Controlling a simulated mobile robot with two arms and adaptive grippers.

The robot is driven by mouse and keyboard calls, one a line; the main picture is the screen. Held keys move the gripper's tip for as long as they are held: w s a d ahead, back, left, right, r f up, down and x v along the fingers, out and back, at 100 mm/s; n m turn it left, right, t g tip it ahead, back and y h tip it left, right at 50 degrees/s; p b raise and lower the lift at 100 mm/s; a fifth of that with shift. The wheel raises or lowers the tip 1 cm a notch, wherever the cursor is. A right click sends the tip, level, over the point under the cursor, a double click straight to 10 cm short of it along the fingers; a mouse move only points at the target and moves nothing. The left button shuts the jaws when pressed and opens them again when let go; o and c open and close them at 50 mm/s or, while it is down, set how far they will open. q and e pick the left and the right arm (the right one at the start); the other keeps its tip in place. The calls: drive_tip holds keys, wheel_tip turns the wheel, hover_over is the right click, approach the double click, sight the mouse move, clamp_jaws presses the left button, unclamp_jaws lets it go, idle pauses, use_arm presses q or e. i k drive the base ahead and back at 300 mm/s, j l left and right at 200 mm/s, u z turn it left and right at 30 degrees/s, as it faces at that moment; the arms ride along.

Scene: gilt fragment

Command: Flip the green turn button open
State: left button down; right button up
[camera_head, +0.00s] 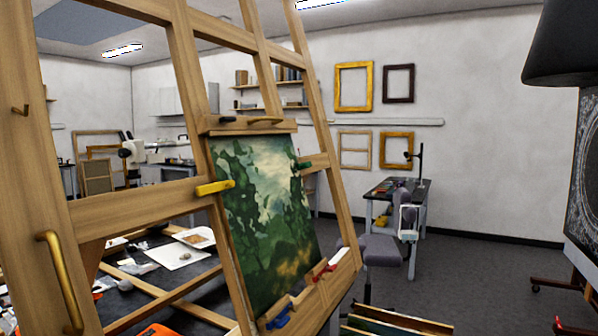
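The green turn button (302,166) sits on the right side of the wooden easel frame (170,192), at the end of a short crossbar. It lies about level, its left end at the right edge of the landscape painting (262,225); whether it overlaps the edge is too small to tell. A yellow turn button (215,187) is at the painting's left edge. A red one (320,270) and a blue one (279,317) are along the bottom edge. A dark one (227,119) is at the top. Neither of my grippers is in view.
A brass handle (60,280) stands out from the near left wooden post. A dark worktable (150,270) with papers lies behind the frame. A grey chair (385,248) and a small table (395,190) stand right of it. Open floor (470,270) lies to the right.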

sight(308, 163)
drive_tip(key=i+l+u, duration=0.35)
drive_tip(key=u, duration=0.15)
drive_tip(key=i+l+u, duration=0.45)
drive_tip(key=i+l, duration=0.05)
drive_tip(key=l, duration=0.1)
